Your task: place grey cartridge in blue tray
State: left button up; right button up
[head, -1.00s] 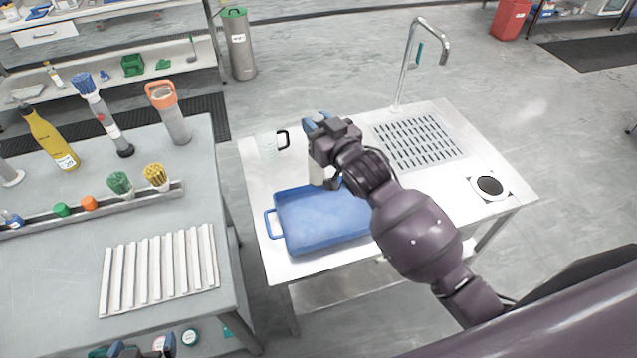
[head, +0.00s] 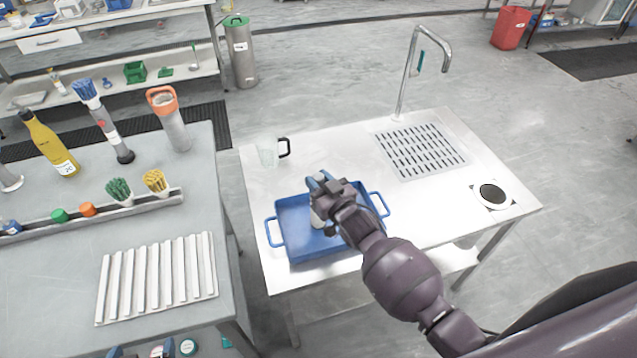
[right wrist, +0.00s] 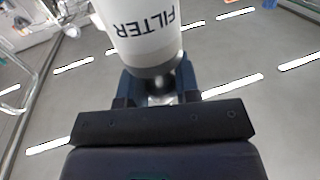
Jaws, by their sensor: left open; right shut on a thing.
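The blue tray (head: 291,222) lies on the metal sink table, with a handle at each side. My right gripper (head: 318,192) is over the tray, shut on the grey cartridge (head: 317,217). The cartridge is a light grey cylinder lettered "FILTER" with a darker end, seen close up in the right wrist view (right wrist: 143,30). It is mostly hidden by the gripper in the head view, and I cannot tell whether it touches the tray floor. My left gripper (head: 140,353) is open at the bottom edge of the head view, only its blue fingertips showing.
A clear jug (head: 268,152) stands behind the tray. A tall tap (head: 405,75) rises behind the drain grate (head: 420,148), with a round black-topped plate (head: 492,194) at right. The left bench (head: 60,270) holds bottles, brushes and a ribbed white rack (head: 158,277).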

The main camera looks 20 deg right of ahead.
jog(key=shift+f, duration=0.3)
jog(key=o, duration=0.9)
jog(key=shift+f, duration=0.15)
